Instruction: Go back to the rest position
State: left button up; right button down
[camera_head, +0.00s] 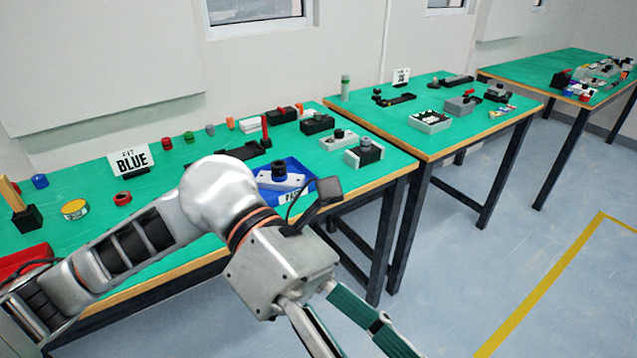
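My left arm comes in from the left, over the front of the nearest table (75,257). My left gripper (347,335) is at the bottom centre, in front of that table's right front corner and over the floor. Its two fingers spread apart and the lower frame edge cuts them off. I see nothing held between the parts that show. The arm hides part of the table's front half. My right arm and gripper are not in view.
A blue tray (309,176) with grey parts lies behind my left wrist. A "FIT BLUE" sign (130,160) and several small parts stand on the nearest table. A second table (460,125) and a third (540,70) stand to the right. The floor (500,265) at lower right is clear.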

pick_arm(q)
jog(key=w+r+n+t+h, duration=0.5)
jog(key=w+r+n+h, duration=0.3)
jog(key=w+n+h, duration=0.45)
jog(key=w+a+f+n+t+y+p, duration=0.1)
jog(key=w+a+f+n+t+y, duration=0.25)
jog(key=w+f+n+t, duration=0.55)
jog(key=w+a+f+n+t+y, duration=0.3)
jog(key=w+a+f+n+t, duration=0.15)
jog(key=n+t, duration=0.95)
jog(key=s+a+f+n+g+y, duration=0.1)
jog(key=a+f+n+y, duration=0.45)
jog(key=f, duration=0.55)
jog(key=s+a+f+n+g+y, duration=0.1)
jog(key=a+f+n+y, duration=0.45)
jog(key=f, duration=0.65)
jog(key=s+a+f+n+g+y, duration=0.1)
jog(key=s+a+f+n+g, duration=0.1)
jog(key=s+f, duration=0.4)
jog(key=s+a+f+n+g+y+p, duration=0.1)
jog(key=s+a+f, duration=0.4)
jog(key=f, duration=0.6)
jog(key=shift+s+a+n+g+y, duration=0.25)
jog(key=shift+s+n+g+y, duration=0.45)
jog(key=shift+s+g, duration=0.55)
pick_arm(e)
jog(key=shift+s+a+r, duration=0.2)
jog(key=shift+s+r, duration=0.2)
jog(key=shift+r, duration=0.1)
